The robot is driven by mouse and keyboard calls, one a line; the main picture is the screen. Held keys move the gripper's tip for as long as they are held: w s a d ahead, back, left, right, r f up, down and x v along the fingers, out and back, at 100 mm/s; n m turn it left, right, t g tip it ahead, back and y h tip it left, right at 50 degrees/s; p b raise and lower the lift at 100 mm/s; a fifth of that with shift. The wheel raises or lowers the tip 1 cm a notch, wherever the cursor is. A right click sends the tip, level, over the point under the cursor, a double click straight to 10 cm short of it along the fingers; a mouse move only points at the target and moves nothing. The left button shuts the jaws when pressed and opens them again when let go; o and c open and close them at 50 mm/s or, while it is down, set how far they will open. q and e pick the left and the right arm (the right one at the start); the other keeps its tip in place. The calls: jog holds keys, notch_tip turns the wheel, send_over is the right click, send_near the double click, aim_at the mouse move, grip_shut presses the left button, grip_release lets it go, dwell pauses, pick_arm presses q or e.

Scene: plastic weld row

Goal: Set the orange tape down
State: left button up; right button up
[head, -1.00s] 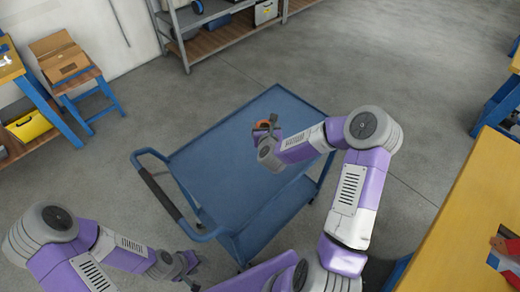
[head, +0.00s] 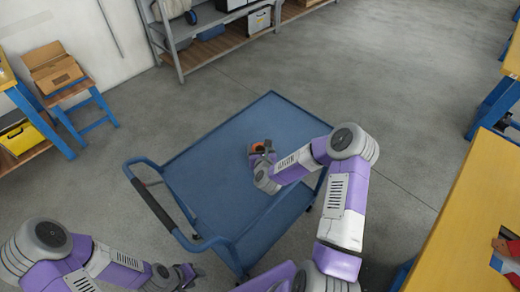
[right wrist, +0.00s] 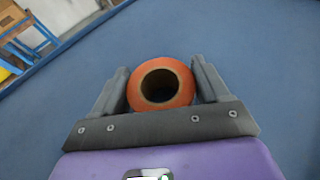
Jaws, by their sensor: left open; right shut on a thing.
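The orange tape (right wrist: 183,75) is a roll with a dark hole, and it sits between the fingers of my right gripper (right wrist: 160,88). In the head view the tape (head: 258,149) shows as a small orange patch at my right gripper (head: 262,158), over the blue cart top (head: 215,160). My right gripper is shut on the tape. I cannot tell whether the tape touches the cart surface. My left gripper (head: 188,274) is open and empty at the lower left, short of the cart.
The cart's top is otherwise bare, with a raised rim and a push handle (head: 155,205) at its left. A yellow-topped table (head: 465,220) stands at the right. A shelf (head: 225,35) stands at the back, and a cardboard box (head: 55,68) on a stool at the left.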

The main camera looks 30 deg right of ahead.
jog(key=shift+f, duration=0.2)
jog(key=o, duration=1.1)
jog(key=shift+r, duration=0.15)
jog(key=shift+r, duration=0.2)
jog(key=p+v, duration=0.1)
jog(key=v, duration=1.1)
jog(key=shift+f, duration=0.15)
